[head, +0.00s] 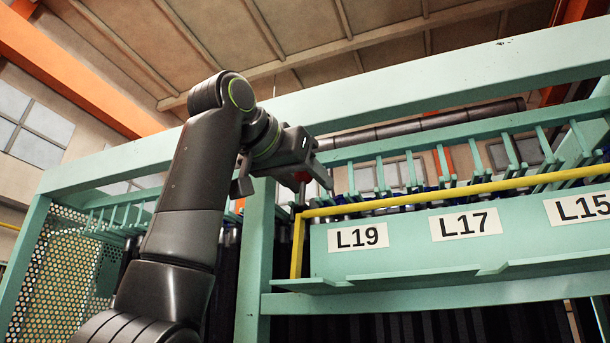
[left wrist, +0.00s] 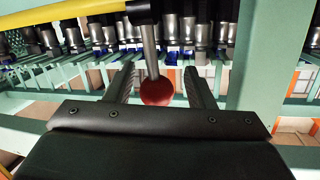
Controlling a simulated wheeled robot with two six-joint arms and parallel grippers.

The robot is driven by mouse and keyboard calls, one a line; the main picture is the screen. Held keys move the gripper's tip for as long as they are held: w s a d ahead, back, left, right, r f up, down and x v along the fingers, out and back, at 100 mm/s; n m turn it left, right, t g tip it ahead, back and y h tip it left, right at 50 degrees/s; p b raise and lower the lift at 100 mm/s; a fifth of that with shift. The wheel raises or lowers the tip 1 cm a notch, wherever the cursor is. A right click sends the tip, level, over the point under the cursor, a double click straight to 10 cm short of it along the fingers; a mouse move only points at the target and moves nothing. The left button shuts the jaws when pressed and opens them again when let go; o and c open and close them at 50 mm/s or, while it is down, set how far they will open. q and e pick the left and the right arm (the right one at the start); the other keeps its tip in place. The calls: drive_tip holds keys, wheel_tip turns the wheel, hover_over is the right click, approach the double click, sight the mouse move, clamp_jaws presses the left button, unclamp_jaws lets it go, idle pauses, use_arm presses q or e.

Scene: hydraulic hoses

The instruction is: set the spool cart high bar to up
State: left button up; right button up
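The high bar (head: 430,195) is a yellow bar running along the top of the teal labelled panel, with a yellow leg bent down at its left end. In the left wrist view the yellow bar (left wrist: 70,14) enters from the upper left and ends at a black collar. A grey rod with a red ball knob (left wrist: 157,92) hangs from that collar. My left gripper (head: 283,178) is at the bar's left end. In the left wrist view its two fingers (left wrist: 160,68) stand apart on either side of the knob, with gaps showing. My right gripper is not in view.
A teal frame post (head: 257,260) stands just below my left gripper, and a thick teal beam (head: 430,92) crosses above. The panel bears labels L19 (head: 358,237), L17 and L15. Several metal hose fittings (left wrist: 200,35) hang in a row behind the bar.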

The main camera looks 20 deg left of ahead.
use_arm(q)
drive_tip(key=shift+r, duration=0.1)
drive_tip(key=shift+s+r, duration=0.1)
drive_tip(key=shift+s, duration=0.2)
drive_tip(key=b+v, duration=0.4)
drive_tip(key=v, duration=1.2)
drive_tip(key=shift+s+a+b, duration=0.2)
drive_tip(key=shift+s+b, duration=0.2)
